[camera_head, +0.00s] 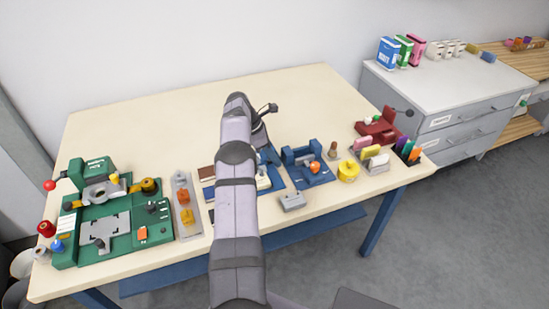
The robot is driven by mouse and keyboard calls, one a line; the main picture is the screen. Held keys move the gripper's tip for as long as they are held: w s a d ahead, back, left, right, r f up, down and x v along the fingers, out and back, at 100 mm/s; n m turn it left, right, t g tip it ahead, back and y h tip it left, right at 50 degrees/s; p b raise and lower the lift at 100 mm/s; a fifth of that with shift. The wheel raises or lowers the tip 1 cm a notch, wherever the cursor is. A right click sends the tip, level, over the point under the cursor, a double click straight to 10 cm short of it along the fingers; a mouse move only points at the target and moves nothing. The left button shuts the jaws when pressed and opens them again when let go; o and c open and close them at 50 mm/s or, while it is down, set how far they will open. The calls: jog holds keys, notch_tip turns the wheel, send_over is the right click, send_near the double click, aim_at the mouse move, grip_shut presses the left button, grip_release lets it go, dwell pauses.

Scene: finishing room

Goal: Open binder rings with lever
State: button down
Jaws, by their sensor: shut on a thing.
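My gripper (263,143) is low over a blue item (274,156) in the middle of the table, with a pale part (263,181) in front. The blue item may be the binder, but my arm covers much of it. Its rings and lever cannot be made out. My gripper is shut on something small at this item. The fingertips and what they hold are mostly hidden.
A green fixture (110,222) fills the table's left side. A blue fixture (307,166), a yellow pot (348,171) and a red device (378,128) stand to the right. A grey block (292,201) lies near the front edge. The table's back is clear.

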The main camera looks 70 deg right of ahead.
jog(key=c, duration=1.6)
grip_release()
jog(key=shift+s, duration=0.1)
jog(key=shift+o, duration=0.2)
jog(key=b+v, duration=0.1)
jog(key=v, duration=0.6)
jog(key=shift+r, duration=0.15)
